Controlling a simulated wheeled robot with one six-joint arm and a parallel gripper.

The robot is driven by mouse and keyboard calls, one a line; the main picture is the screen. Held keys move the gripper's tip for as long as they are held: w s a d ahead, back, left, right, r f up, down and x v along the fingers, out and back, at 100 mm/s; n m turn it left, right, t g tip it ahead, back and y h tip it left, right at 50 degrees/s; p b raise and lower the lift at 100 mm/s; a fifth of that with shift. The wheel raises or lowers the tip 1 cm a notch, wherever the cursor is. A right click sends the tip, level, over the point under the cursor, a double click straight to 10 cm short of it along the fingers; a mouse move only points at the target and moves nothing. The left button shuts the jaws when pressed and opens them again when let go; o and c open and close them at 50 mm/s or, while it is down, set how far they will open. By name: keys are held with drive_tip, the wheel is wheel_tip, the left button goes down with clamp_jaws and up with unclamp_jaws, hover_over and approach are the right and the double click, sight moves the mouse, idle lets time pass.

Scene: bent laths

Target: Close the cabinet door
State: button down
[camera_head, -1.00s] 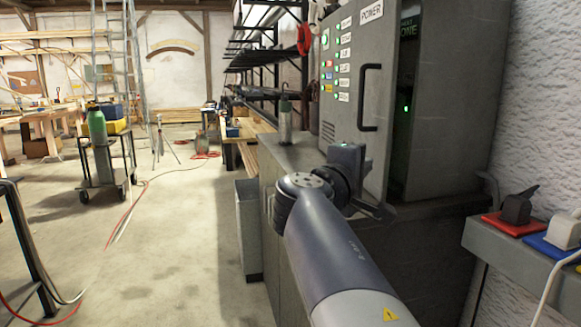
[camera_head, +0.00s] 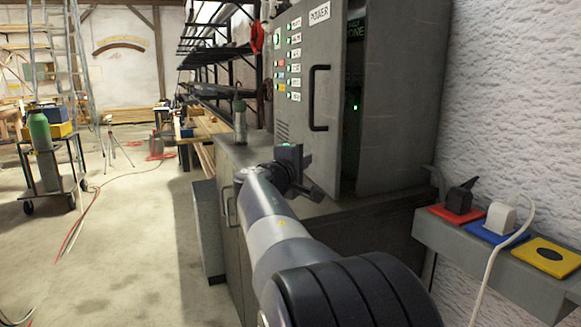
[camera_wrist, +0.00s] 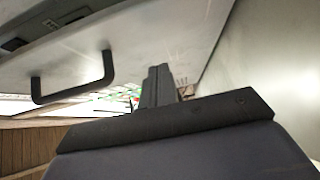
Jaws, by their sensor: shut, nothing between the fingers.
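The grey cabinet door (camera_head: 297,135) stands ajar in the head view. It bears a POWER label, rows of lit buttons and a black bar handle (camera_head: 318,98). To its right, the gap into the cabinet (camera_head: 398,105) shows a dark inside with a small green light. My gripper (camera_head: 318,194) is shut and empty, low by the door's bottom edge and below the handle. Its fingers (camera_wrist: 160,86) show shut in the wrist view, with a handle (camera_wrist: 75,93) on a pale panel to their left. I cannot tell whether the fingers touch the door.
A bottle (camera_head: 240,122) stands on the bench top left of the cabinet. A wall ledge (camera_head: 470,240) with red, blue and yellow sockets and a white cable is at the right. A trolley with a green cylinder (camera_head: 40,135) stands left; the floor between is mostly open.

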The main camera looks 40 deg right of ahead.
sight(326, 155)
drive_tip(key=shift+s+d, duration=0.3)
drive_tip(key=shift+d, duration=0.25)
drive_tip(key=shift+s+d, duration=0.3)
drive_tip(key=shift+d, duration=0.25)
drive_tip(key=shift+s+d, duration=0.2)
drive_tip(key=shift+d, duration=0.35)
drive_tip(key=shift+d, duration=0.1)
